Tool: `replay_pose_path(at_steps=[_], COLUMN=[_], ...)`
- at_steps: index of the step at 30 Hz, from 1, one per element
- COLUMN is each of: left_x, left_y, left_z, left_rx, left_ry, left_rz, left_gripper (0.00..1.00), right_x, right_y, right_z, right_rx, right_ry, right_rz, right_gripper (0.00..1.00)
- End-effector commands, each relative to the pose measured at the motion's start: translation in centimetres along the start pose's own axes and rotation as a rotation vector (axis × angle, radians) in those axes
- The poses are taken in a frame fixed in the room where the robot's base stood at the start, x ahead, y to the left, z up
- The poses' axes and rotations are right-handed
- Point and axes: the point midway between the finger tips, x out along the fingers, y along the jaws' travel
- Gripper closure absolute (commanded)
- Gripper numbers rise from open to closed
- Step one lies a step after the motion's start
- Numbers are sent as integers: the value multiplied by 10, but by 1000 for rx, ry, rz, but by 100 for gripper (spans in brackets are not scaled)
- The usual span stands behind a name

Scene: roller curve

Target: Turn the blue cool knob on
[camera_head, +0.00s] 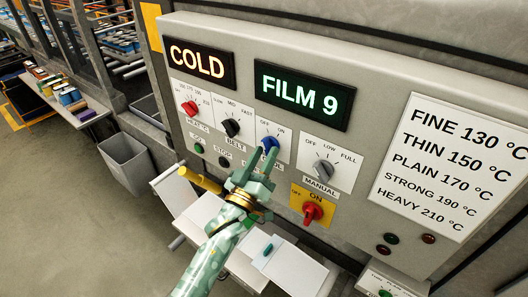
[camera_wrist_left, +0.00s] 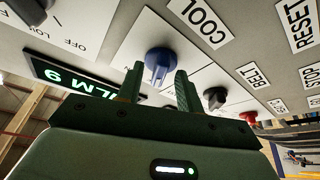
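The blue COOL knob (camera_head: 269,143) is on the grey control panel, under the OFF and ON marks. The gripper partly covers it in the head view, and I cannot tell which mark it points to. It shows whole in the left wrist view (camera_wrist_left: 158,62) on its white plate. My left gripper (camera_head: 263,161) is in front of the panel at the knob. In the left wrist view its two fingers (camera_wrist_left: 158,82) are apart with the knob between and just beyond their tips. I see no clear contact. My right gripper is not in view.
A dark belt knob (camera_head: 231,128) and a red heat knob (camera_head: 190,107) are to the left. A grey manual knob (camera_head: 323,169) is to the right. A red knob on a yellow plate (camera_head: 311,212) is below. Displays read COLD (camera_head: 198,61) and FILM 9 (camera_head: 303,95).

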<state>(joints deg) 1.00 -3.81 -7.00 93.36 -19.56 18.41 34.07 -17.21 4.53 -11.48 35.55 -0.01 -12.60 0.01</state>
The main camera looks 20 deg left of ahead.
Motion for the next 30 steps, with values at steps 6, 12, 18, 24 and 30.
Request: replay_pose_path(at_steps=[6,12,18,24,30], left_x=[5,5,4,4,4], left_y=[0,0,0,-1,-2], left_z=[0,0,0,0,1], left_rx=[-1,-1,0,21,102], left_ry=[-1,-1,0,-1,-1], left_rz=[-1,-1,0,8,42], left_gripper=[64,83,100,100,100], right_x=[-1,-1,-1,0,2], right_y=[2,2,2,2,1], right_z=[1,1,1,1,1], right_rx=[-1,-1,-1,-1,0], right_ry=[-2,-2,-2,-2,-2], right_rz=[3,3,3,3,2], right_gripper=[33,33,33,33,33])
